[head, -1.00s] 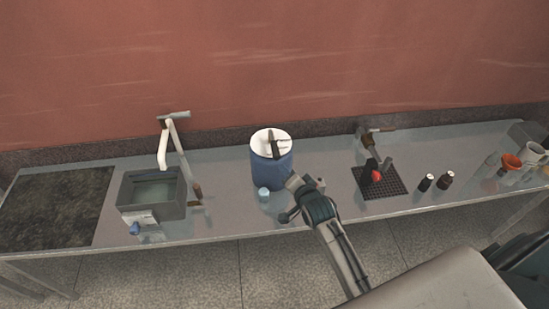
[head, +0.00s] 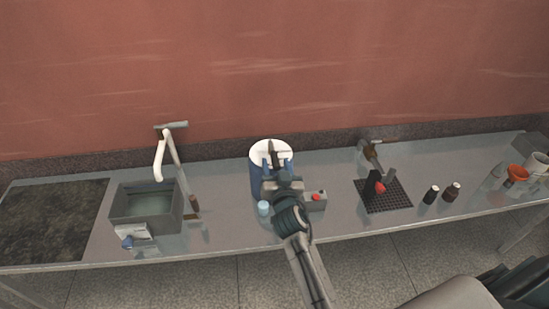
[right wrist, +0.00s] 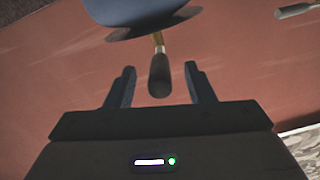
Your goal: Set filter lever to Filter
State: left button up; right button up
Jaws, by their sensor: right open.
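A blue drum (head: 256,182) with a white top (head: 259,152) stands mid-bench in the head view. A lever with a dark grip (head: 274,147) is on it, and I take this as the filter lever. My right gripper (head: 277,163) is in front of the drum, its open fingers pointing toward the lever. In the right wrist view, the dark grip (right wrist: 159,76) hangs between the open fingers of my right gripper (right wrist: 161,88), with a visible gap on each side. No lever labels are readable. My left gripper is out of view.
A grey box with a red button (head: 317,197) sits right of my gripper, and a small light-blue cup (head: 263,208) is to the left. A sink (head: 147,229) stands further left. A black grid (head: 398,197) and two dark bottles (head: 432,194) are at right.

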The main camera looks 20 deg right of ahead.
aim_at(275, 159)
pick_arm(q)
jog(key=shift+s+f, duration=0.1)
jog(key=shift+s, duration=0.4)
pick_arm(e)
jog(key=shift+x, duration=1.65)
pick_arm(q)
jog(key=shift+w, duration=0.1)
pick_arm(e)
jog(key=shift+c, duration=0.2)
grip_shut()
